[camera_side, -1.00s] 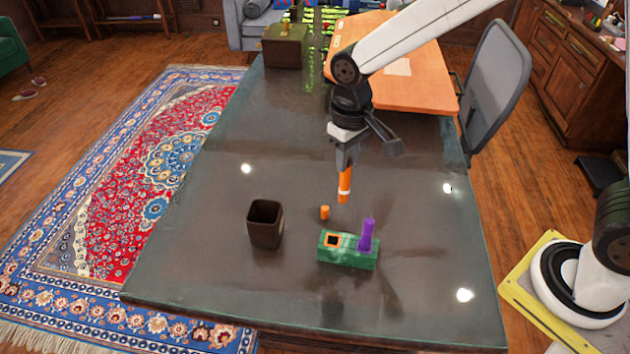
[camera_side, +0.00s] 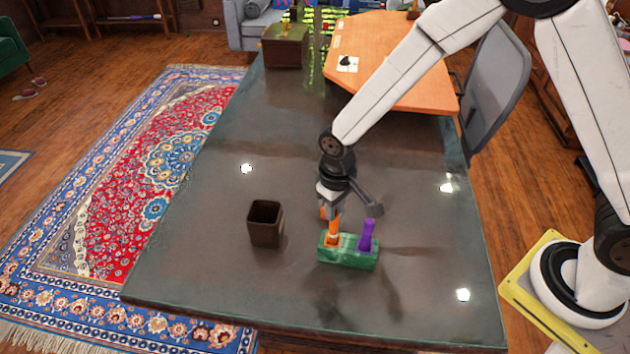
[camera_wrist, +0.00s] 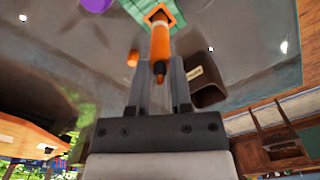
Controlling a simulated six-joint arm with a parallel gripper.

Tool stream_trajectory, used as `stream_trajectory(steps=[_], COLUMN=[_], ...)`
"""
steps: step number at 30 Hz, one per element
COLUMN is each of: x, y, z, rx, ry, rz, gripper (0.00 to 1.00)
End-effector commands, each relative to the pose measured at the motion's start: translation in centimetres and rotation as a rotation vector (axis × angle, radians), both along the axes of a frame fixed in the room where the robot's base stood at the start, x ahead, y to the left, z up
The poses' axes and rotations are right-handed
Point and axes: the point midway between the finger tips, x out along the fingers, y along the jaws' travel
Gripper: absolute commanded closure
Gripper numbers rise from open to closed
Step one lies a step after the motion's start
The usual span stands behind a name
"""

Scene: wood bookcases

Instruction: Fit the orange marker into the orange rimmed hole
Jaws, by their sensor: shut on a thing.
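My gripper (camera_side: 333,211) is shut on the orange marker (camera_side: 334,230), which is held nearly upright above the green block (camera_side: 352,258). In the wrist view the marker (camera_wrist: 160,42) has its dark end between my fingers. Its far end meets the orange rimmed hole (camera_wrist: 157,11) in the block. The marker's lower end is at the hole, but I cannot tell how deep it sits. The marker mostly covers the hole in the side view. A purple marker (camera_side: 367,235) stands upright in the block, to the right.
A small orange piece (camera_wrist: 133,57) lies on the dark table (camera_side: 220,270) behind the block, partly hidden by my gripper in the side view. A dark open cup (camera_side: 265,228) stands left of the block. The table in front is clear.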

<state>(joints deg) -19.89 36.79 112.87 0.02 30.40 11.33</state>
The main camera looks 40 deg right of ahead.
Motion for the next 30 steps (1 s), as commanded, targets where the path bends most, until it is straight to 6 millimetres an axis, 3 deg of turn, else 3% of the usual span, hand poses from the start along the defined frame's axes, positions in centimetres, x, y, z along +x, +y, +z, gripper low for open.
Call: stream_trajectory(steps=[14, 28, 30], x=[0.0, 0.1, 0.0], y=[0.0, 0.0, 0.0], z=[-0.3, 4.6, 4.4], rx=[0.000, 0.002, 0.000], ry=[-0.002, -0.004, 0.000], rz=[0.000, 0.000, 0.037], gripper=[1.00, 1.00, 1.00])
